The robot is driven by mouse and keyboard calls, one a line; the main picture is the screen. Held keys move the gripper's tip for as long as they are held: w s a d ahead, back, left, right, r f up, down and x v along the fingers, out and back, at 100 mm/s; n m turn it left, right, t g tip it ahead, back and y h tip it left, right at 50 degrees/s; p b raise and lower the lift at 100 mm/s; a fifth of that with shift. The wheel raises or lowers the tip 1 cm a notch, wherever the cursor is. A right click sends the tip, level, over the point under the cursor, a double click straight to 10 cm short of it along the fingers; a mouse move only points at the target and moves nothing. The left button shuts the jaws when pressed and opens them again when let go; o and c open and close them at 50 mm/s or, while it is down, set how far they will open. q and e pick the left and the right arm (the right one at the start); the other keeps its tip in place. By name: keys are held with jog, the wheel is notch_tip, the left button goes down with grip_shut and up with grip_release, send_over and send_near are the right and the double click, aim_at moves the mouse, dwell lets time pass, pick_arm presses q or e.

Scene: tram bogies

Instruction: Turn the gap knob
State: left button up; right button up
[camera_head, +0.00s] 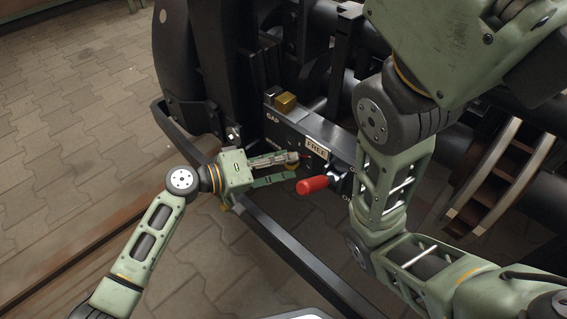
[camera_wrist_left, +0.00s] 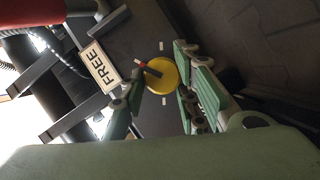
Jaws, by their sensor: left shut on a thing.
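The gap knob (camera_wrist_left: 156,83) is a round yellow disc with a dark, red-tipped pointer across it, on a dark panel (camera_wrist_left: 138,35). In the left wrist view, pale marks sit above and below it. My left gripper (camera_head: 294,167) reaches the panel from the left in the head view. Its green fingers (camera_wrist_left: 158,92) lie on either side of the knob and are shut on it. In the head view the fingers mostly hide the knob. My right gripper is out of view; only its arm crosses the right side of the head view.
A red handle (camera_head: 312,185) sticks out just right of my left fingertips. A FREE plate (camera_head: 317,148) is above it, and a brass block (camera_head: 285,102) sits on the panel top. A dark bar (camera_head: 290,245) runs below. Paved floor (camera_head: 75,100) is open at left.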

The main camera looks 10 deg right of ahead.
pick_arm(q)
jog(key=shift+s+d+r, duration=0.2)
jog(key=shift+d+r, duration=0.1)
jog(key=shift+r, duration=0.1)
jog(key=o, duration=1)
jog(key=shift+c, duration=0.2)
jog(key=shift+f, duration=0.1)
jog(key=shift+w+a+f, duration=0.1)
jog(key=shift+a, duration=0.05)
jog(key=shift+a, duration=0.1)
jog(key=v, duration=1.1)
jog(key=shift+a, duration=0.35)
jog(key=shift+a, duration=0.1)
